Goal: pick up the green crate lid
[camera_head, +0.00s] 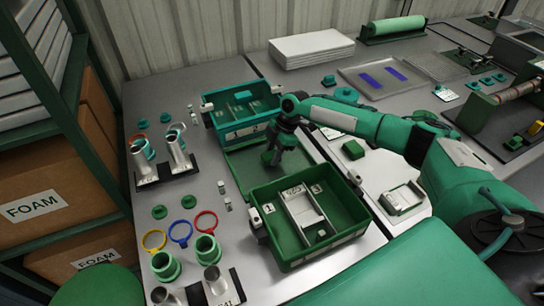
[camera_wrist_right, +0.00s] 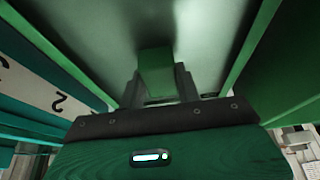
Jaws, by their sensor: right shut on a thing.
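The green crate lid (camera_head: 238,168) is a flat green panel. It lies low between the teal crate (camera_head: 240,134) and the green crate (camera_head: 329,241). My right gripper (camera_head: 271,158) comes down over the lid's right half, jaws shut on it. The grip point itself is partly hidden by the gripper. In the right wrist view, a green block (camera_wrist_right: 155,75) stands between the jaws above a pale, shiny surface; the exact contact is unclear. My left gripper is not in view.
The teal crate behind and the open green crate in front, with a divider, closely flank the lid. Metal tubes (camera_head: 178,150) stand at left, and colored rings (camera_head: 181,232) lie in front of them. Foam boxes (camera_head: 50,205) sit on a shelf at far left. A white stack (camera_head: 312,48) lies behind.

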